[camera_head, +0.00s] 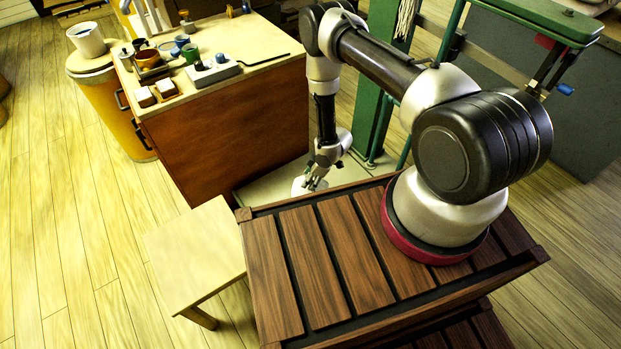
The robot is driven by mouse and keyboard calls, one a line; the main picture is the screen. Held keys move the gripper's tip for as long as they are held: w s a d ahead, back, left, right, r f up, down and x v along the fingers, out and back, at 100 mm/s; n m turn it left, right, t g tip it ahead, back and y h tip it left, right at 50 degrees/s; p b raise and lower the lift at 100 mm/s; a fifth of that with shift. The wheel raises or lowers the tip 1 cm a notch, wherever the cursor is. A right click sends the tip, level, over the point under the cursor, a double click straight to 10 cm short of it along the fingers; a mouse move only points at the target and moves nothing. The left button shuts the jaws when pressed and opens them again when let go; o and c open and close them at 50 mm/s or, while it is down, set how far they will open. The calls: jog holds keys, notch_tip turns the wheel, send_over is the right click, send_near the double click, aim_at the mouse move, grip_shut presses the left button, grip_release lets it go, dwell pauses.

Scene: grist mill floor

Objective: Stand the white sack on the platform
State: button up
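My gripper (316,182) points down in the gap between the wooden cabinet and my slatted base. A small white rounded thing (298,187), likely the white sack, shows right at its fingertips. Most of it is hidden behind my slatted base's edge and the gripper. I cannot tell whether the fingers are closed on it or only beside it. A pale low platform (258,192) lies below, at the foot of the green frame. I cannot tell whether the white thing touches it.
The cabinet (235,128) stands left of the gripper, with cups, blocks and a grey device on top. Green uprights (374,125) rise close on the right. A pale stool (195,250) stands in front. Open plank floor lies at left.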

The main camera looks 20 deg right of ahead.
jog(key=shift+r, duration=0.1)
jog(key=w+d+r+m+t+h, duration=0.15)
jog(key=d+r, duration=0.35)
jog(key=r, duration=1.2)
jog(key=d+r+m+h, duration=0.2)
jog(key=d+r, duration=0.3)
jog(key=r, duration=1.2)
jog(key=w+d+r+m+t+h, duration=0.15)
jog(key=d+r, duration=0.35)
jog(key=r, duration=1.2)
jog(key=s+d+r+m, duration=0.2)
jog(key=s+r+m, duration=0.3)
jog(key=s+r, duration=0.95)
jog(key=s+a+r+m, duration=0.1)
jog(key=s+r, duration=0.1)
jog(key=s, duration=0.5)
jog(key=s+a+r+m+y, duration=0.1)
jog(key=s+r, duration=0.2)
jog(key=s, duration=0.5)
jog(key=shift+r+m+g, duration=0.2)
jog(key=shift+m+g, duration=0.1)
jog(key=shift+g, duration=0.1)
